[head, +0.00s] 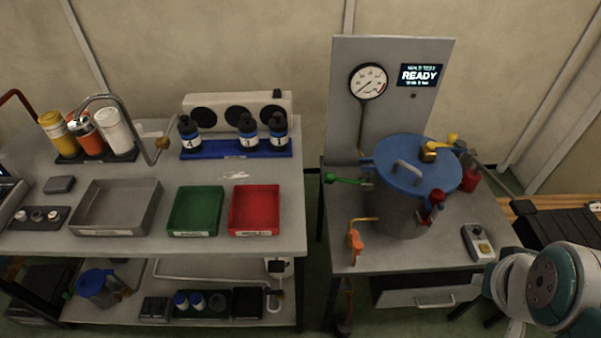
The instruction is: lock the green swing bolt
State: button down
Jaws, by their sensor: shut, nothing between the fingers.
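The green swing bolt (344,179) sticks out roughly level to the left of the sealed cylinder (403,214), swung away from the blue lid (411,165). The lid sits on the cylinder and has a grey handle on top. A red swing bolt (432,207) stands upright at the lid's front right edge. A yellow bolt (439,149) lies over the lid's back right edge. An orange bolt (355,246) hangs out at the front left. My gripper is not in view; only a teal and white part of my arm shows at the lower right.
A panel with a gauge (368,81) and a READY display (420,75) stands behind the cylinder. A small control box (478,243) sits at the right front of the table. The left bench holds a grey tray (117,207), green tray (195,210), red tray (254,210) and bottles.

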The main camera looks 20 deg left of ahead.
aim_at(329, 178)
jog(key=u, duration=0.95)
